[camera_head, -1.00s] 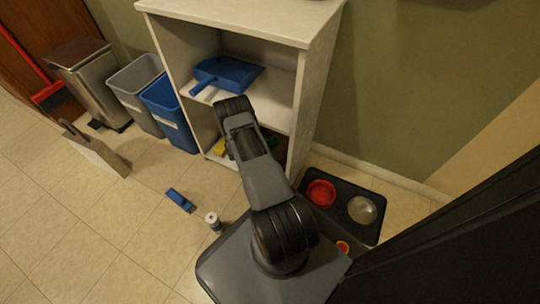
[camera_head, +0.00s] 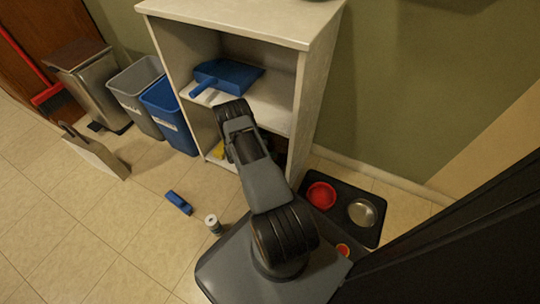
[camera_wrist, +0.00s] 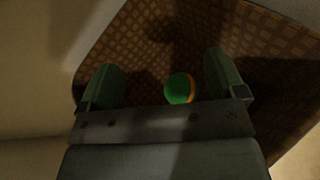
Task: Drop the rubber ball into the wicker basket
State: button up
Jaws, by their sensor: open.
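The rubber ball (camera_wrist: 181,89) is green with an orange band and shows in the wrist view. It lies beyond my gripper's jaws, against the brown woven surface of the wicker basket (camera_wrist: 150,28). My gripper (camera_wrist: 160,66) is open, with one finger to each side of the ball in the picture. A gap shows between the ball and both fingers. I cannot tell whether the ball is at rest. In the head view my arm reaches into the lower part of the shelf unit and hides the gripper, ball and basket.
The white shelf unit (camera_head: 304,95) surrounds my arm's end. A blue dustpan (camera_head: 230,75) lies on its middle shelf. Bins (camera_head: 168,115) stand to its left. A pet bowl mat (camera_head: 338,222) lies to its right. A blue object (camera_head: 179,202) and a small can (camera_head: 213,224) are on the floor.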

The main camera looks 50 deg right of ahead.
jog(key=p+v, duration=0.4)
jog(key=v, duration=0.9)
jog(key=shift+a, duration=0.2)
